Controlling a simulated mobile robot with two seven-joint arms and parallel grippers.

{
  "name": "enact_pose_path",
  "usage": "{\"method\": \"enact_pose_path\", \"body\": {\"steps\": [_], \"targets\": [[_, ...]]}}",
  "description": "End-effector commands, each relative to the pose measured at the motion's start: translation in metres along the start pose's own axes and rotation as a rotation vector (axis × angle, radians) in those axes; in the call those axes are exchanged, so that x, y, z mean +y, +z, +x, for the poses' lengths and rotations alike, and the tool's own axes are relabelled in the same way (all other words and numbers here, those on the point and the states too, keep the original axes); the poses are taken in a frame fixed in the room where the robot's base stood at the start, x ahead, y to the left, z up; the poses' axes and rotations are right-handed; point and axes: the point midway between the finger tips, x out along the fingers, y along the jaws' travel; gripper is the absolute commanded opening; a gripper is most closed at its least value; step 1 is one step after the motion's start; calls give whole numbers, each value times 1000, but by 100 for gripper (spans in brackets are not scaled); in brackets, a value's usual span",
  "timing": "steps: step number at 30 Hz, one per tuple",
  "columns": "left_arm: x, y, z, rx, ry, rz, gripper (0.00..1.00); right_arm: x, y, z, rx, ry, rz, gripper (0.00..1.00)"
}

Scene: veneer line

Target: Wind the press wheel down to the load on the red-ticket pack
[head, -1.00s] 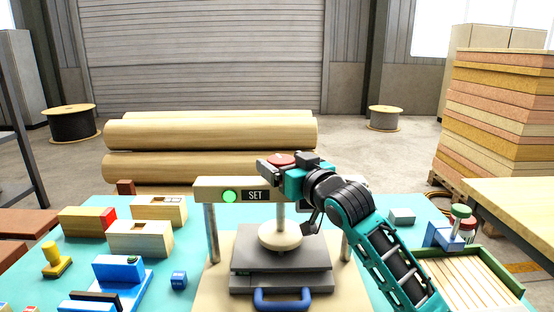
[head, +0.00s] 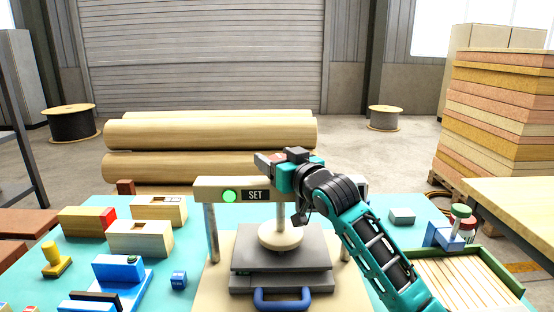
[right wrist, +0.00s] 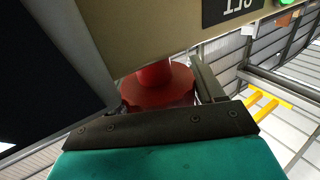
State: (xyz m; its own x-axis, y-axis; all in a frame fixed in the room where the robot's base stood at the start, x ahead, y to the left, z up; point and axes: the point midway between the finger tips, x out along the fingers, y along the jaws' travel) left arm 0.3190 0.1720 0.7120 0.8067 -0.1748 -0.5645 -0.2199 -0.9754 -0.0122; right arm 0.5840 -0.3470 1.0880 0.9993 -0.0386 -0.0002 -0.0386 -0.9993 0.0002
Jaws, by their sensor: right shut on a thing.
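The press has a pale crossbeam (head: 208,187) with a lit green lamp (head: 229,196) and a display (head: 255,195) reading SET. Its red wheel (right wrist: 158,90) is above the beam, mostly hidden by my gripper in the head view. My right gripper (head: 268,161) is shut on the wheel. Below the beam, a pale round foot (head: 280,236) on the screw sits on dark grey plates (head: 250,261). I cannot make out a ticket or pack between the plates. A wooden block (head: 82,221) with a red end lies at the left. My left gripper is out of view.
A blue handle (head: 281,300) sticks out at the press front. Wooden boxes (head: 138,238), a yellow stamp (head: 55,260) and a small blue cube (head: 179,279) stand left. A green-rimmed slatted tray (head: 497,269) and a grey block (head: 402,216) are at right.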

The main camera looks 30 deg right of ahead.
Motion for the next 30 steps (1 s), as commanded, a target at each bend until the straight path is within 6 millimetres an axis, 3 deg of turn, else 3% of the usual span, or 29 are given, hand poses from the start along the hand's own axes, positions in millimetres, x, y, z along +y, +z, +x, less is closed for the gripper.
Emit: {"method": "enact_pose_path", "body": {"steps": [5, 14, 30], "targets": [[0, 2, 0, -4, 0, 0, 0, 0, 0, 0, 0, 0, 0, 37], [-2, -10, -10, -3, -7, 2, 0, 0, -4, 0, 1, 89, 7, 37], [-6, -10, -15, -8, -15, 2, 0, 4, -1, 0, 1, 194, 1, 37]]}}
